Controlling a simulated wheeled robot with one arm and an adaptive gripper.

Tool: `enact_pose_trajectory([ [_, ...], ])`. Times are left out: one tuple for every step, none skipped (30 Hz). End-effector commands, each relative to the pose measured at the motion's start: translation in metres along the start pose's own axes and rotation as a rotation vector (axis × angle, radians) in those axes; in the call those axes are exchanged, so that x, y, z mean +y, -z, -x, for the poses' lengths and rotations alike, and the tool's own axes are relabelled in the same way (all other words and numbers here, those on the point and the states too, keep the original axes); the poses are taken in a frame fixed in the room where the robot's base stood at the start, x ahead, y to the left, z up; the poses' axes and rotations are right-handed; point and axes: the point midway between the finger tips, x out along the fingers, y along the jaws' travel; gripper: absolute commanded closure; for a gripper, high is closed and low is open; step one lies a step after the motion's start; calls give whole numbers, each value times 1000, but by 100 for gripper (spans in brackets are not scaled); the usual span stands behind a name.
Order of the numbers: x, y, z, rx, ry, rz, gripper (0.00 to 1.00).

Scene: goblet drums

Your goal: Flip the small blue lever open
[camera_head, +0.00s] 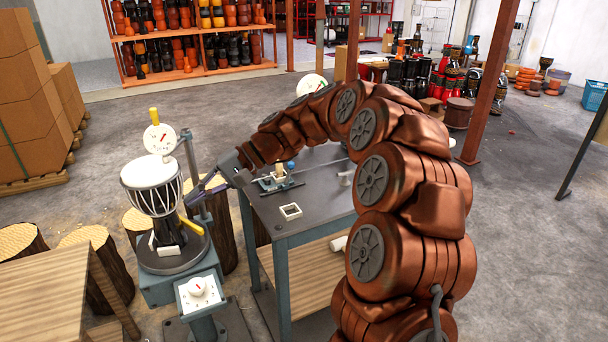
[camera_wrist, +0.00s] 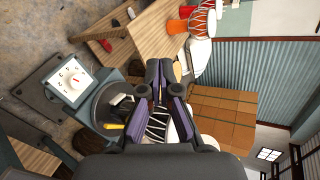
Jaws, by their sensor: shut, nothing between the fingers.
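A small blue knob (camera_head: 291,164) stands on a small fixture (camera_head: 268,184) on the dark workbench. It looks like the end of the small blue lever, but its arm is too small to make out. My gripper (camera_head: 192,198), with purple-grey fingers, is left of the workbench, beside the drum, well apart from the blue knob. In the wrist view my gripper (camera_wrist: 158,66) is shut and empty, with its fingers close together. The blue knob does not show in the wrist view.
A white-topped goblet drum (camera_head: 152,172) stands on a round base, with a yellow handle (camera_head: 191,224) and a dial gauge (camera_head: 160,139). A knob panel (camera_head: 199,291) stands in front. A square frame (camera_head: 290,211) lies on the workbench (camera_head: 318,225). Cartons (camera_head: 30,110) stand left.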

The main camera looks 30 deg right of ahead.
Motion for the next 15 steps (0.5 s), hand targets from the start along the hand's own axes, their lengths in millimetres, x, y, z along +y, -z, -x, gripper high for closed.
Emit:
enact_pose_trajectory([
  [8,22,6,20,46,-15,100],
  [8,34,11,34,74,-20,100],
  [11,49,18,50,110,-31,100],
  [14,61,24,63,137,-38,100],
  [16,72,30,79,163,-42,100],
  [20,87,39,100,198,-49,100],
  [24,99,46,116,224,-56,100],
  [28,110,53,132,248,-61,100],
  [34,124,64,155,281,-66,100],
  [40,135,71,173,304,-70,100],
  [46,146,79,191,327,-74,100],
  [54,158,90,214,358,-79,100],
  [61,168,99,233,379,-82,100],
  [68,178,108,252,399,-85,100],
  [78,190,120,278,426,-87,100],
])
